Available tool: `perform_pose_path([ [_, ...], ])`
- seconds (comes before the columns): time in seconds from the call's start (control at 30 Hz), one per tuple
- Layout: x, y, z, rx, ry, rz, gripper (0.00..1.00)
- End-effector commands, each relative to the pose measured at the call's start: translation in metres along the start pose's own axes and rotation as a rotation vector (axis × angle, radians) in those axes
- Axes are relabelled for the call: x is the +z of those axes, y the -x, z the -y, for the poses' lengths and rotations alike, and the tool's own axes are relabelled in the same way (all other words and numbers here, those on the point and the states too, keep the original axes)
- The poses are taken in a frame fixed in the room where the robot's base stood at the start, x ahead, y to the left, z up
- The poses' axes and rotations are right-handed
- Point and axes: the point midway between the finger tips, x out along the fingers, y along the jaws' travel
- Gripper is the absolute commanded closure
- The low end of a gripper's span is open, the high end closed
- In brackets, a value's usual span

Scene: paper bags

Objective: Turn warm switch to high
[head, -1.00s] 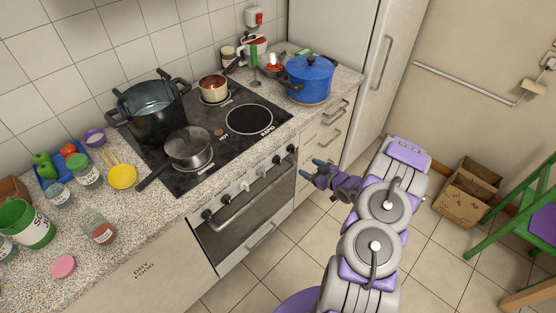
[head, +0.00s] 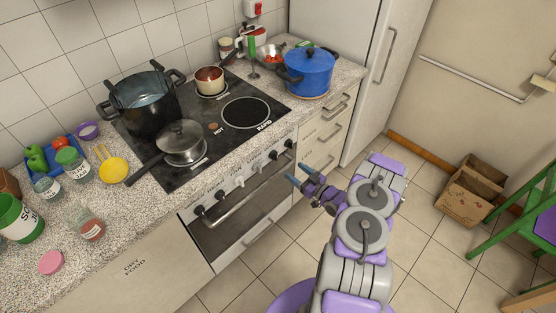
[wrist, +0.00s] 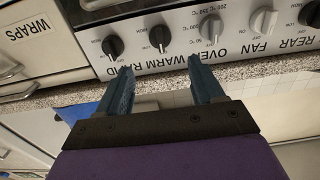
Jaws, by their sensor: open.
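The stove's control panel shows a row of knobs. The black warm knob (wrist: 160,38) is second from the left in the wrist view, by the WARM label, and its exact setting is too small to read. In the head view the warm knob (head: 273,155) is near the panel's right end. My gripper (head: 297,174) is in front of the stove, apart from the panel. Its blue fingers (wrist: 159,66) are open and empty in the wrist view, with the warm knob beyond the gap between them.
A black rapid knob (wrist: 112,47) and a grey oven knob (wrist: 212,28) flank the warm knob. The oven door handle (head: 240,202) juts out below. A silver pan (head: 182,140), black pot (head: 150,115) and red pot (head: 209,80) stand on the cooktop. Floor before the stove is clear.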

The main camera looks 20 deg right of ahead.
Motion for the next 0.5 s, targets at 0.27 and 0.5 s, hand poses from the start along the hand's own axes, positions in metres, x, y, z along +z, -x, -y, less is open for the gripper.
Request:
perform_pose_path([
  [0.27,0.000,-0.057,0.002,-0.004,0.006,-0.003,0.33],
  [0.5,0.000,-0.094,0.001,-0.002,0.005,-0.003,0.33],
])
